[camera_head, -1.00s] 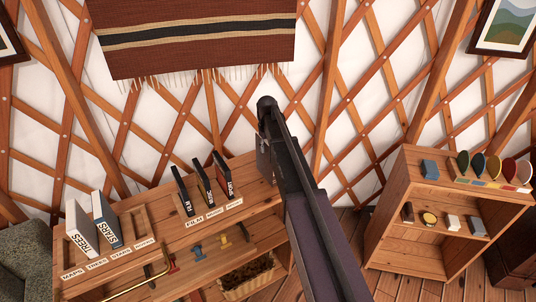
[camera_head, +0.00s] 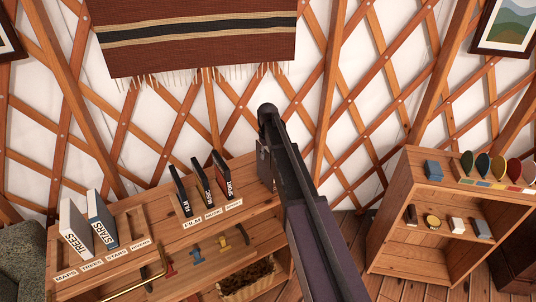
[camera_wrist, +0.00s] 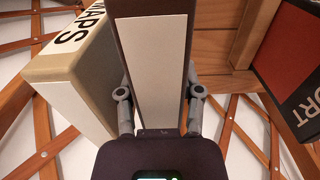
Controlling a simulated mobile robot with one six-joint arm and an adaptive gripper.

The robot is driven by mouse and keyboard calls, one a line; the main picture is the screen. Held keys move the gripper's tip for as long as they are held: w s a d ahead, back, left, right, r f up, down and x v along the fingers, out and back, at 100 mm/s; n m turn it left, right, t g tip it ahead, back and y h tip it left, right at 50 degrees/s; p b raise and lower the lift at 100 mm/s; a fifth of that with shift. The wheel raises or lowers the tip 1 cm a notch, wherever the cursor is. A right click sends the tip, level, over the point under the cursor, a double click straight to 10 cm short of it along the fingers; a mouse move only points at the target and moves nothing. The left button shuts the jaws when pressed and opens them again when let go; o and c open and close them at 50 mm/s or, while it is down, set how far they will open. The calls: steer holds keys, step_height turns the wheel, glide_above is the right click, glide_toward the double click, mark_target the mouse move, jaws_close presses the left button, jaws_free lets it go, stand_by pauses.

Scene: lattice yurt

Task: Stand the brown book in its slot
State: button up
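The brown book (camera_wrist: 150,70) is between the two grey fingers of my gripper (camera_wrist: 159,104) in the wrist view, with a finger against each side. Its pale face is toward the camera and its brown edges frame it. In the head view my dark arm covers most of the gripper and book. The left rack (camera_head: 137,220) holds TREES (camera_head: 75,232) and STARS (camera_head: 101,220), with empty room at the MAPS label and at the right end. The right rack's label strip (camera_head: 212,214) runs below FILM, MUSIC and SPORT books. I cannot tell if the brown book touches a rack.
A tan MAPS book (camera_wrist: 75,60) is close at left in the wrist view, and the SPORT book (camera_wrist: 290,65) is at right. A brass rail (camera_head: 135,285) runs along the shelf front. A small wooden cabinet (camera_head: 430,245) stands at right.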

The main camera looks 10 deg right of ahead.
steer(key=shift+o, duration=0.4)
steer(key=shift+r, duration=0.2)
step_height(320, 180, up, 12)
steer(key=p, duration=1.2)
stand_by(0.7)
steer(key=s+a+m, duration=0.2)
steer(key=s+m, duration=0.1)
steer(key=s, duration=2.6)
steer(key=shift+a+m, duration=0.2)
steer(key=shift+m, duration=0.1)
steer(key=shift+f, duration=0.1)
